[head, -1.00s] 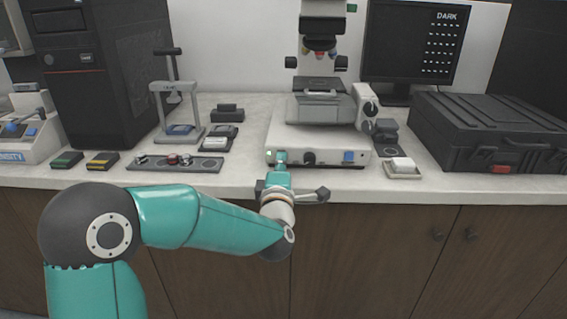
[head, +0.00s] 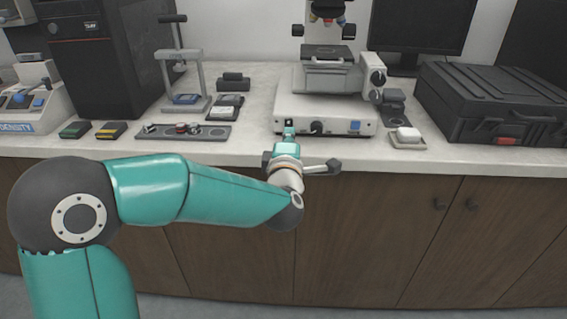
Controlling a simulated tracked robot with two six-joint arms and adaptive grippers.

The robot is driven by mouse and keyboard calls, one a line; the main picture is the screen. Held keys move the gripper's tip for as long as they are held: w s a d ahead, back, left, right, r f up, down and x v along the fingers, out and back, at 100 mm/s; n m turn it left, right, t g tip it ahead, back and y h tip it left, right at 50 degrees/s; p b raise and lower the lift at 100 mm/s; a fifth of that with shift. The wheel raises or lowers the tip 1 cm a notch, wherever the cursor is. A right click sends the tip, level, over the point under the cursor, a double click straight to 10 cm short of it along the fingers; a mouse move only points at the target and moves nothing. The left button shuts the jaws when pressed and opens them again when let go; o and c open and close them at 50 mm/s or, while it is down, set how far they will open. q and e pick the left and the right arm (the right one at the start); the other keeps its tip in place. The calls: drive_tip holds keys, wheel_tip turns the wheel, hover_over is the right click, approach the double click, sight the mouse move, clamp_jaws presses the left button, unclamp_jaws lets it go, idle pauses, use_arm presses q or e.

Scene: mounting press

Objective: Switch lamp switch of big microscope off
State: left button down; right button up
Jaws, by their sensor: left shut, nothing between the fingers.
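The big microscope (head: 326,78) stands on the bench at the back, right of the middle; its top is cut off by the picture edge. Its pale base (head: 348,112) has a front panel with a small dark lamp switch (head: 289,121) at the left, a dark round knob (head: 316,127) and a blue button (head: 355,125). My left gripper (head: 289,133) is shut and empty, pointing at the panel just below the switch. I cannot tell whether it touches the panel. No green light shows beside the switch. My right gripper is out of view.
A monitor (head: 420,28) with a blank dark screen stands behind. A black case (head: 495,100) lies at the right. A rail with small discs (head: 187,133), a small stand (head: 183,75) and a computer tower (head: 100,60) stand at the left. The bench's front edge runs under my gripper.

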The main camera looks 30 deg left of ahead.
use_arm(q)
drive_tip(key=v, duration=1)
drive_tip(key=shift+r, duration=0.35)
drive_tip(key=shift+a, duration=0.15)
wheel_tip(320, 180, down, 26)
drive_tip(key=w+a+m+g+h, duration=0.1)
drive_tip(key=a+m+g+h, duration=0.1)
drive_tip(key=m+g, duration=0.3)
drive_tip(key=s+d+f+m+g+h, duration=0.2)
drive_tip(key=s+d+f+m, duration=0.15)
drive_tip(key=f, duration=0.45)
drive_tip(key=s+d+f+m+g+h, duration=0.2)
drive_tip(key=s+f+h, duration=0.15)
drive_tip(key=f, duration=0.45)
drive_tip(key=s+d+f+m+g+h, duration=0.2)
drive_tip(key=s+d+f+m+g, duration=0.1)
drive_tip(key=s+d+m, duration=0.3)
drive_tip(key=s+d+f+m+g+h, duration=0.2)
drive_tip(key=s+d+f+m+g, duration=0.15)
drive_tip(key=s, duration=0.55)
wheel_tip(320, 180, up, 22)
drive_tip(key=p, duration=2.2)
drive_tip(key=shift+r+m, duration=0.2)
drive_tip(key=shift+m, duration=0.2)
